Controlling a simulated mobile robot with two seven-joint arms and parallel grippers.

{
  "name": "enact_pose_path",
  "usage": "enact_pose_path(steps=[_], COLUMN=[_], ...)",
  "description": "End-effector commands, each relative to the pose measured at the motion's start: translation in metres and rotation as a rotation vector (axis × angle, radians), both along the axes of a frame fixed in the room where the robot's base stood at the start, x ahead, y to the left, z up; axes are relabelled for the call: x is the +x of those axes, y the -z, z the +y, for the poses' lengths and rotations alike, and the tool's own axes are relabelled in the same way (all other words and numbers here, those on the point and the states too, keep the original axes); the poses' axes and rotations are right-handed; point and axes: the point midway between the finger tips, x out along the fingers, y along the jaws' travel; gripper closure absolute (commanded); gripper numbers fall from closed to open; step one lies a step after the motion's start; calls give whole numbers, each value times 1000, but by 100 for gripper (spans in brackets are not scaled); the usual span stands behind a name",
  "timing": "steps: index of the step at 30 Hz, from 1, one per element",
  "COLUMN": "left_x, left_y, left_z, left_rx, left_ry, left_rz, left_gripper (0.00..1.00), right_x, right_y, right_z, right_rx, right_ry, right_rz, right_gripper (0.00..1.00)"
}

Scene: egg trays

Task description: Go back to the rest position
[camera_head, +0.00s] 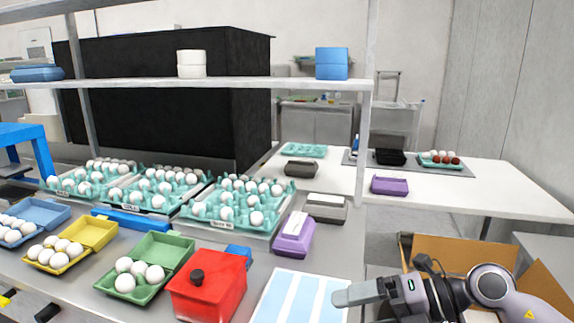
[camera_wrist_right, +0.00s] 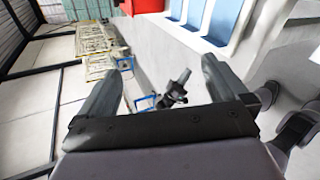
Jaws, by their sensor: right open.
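Open cartons with white eggs stand on the table: a green one (camera_head: 170,250), a yellow one (camera_head: 93,232) and a blue one (camera_head: 45,212).
A red box (camera_head: 208,287) with a black knob stands left of the mat. Teal egg trays (camera_head: 205,210) fill the table's back. A purple carton (camera_head: 293,236) and a grey carton (camera_head: 325,207) are closed. An open cardboard box (camera_head: 455,250) lies beyond my right arm. A shelf (camera_head: 225,84) spans above.

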Motion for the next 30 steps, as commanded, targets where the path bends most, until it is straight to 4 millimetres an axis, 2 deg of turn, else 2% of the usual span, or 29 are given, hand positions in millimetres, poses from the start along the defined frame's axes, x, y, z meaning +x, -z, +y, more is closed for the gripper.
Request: enact_pose_path(steps=[1, 3, 7, 12, 16, 20, 23, 26, 30], left_x=[-2, -3, -3, -5, -5, -5, -5, -5, -5], left_y=[1, 2, 2, 3, 4, 4, 4, 4, 4], left_z=[0, 0, 1, 1, 1, 2, 2, 2, 2], left_rx=[1, 1, 2, 2, 2, 3, 4, 4, 4], left_ry=[0, 0, -1, -1, -1, -2, -2, -2, -2], left_rz=[3, 6, 8, 11, 13, 13, 13, 13, 13], left_gripper=[100, 100, 100, 100, 100, 100, 100, 100, 100], right_x=[-4, -7, -6, 3, 12, 14, 9, -5, -41], right_y=[-10, -28, -60, -85, -82, -59, -29, 8, 66], right_z=[17, 32, 43, 26, -3, -38, -64, -86, -107], right_rx=[119, 281, 559, 875, 1060, 1187, 1239, 1248, 1187], right_ry=[19, 64, 193, 441, 681, 952, 1175, 1399, 1705], right_rz=[-7, -18, -10, 53, 140, 262, 379, 513, 730], right_gripper=[0, 0, 0, 0, 0, 0, 0, 0, 0])
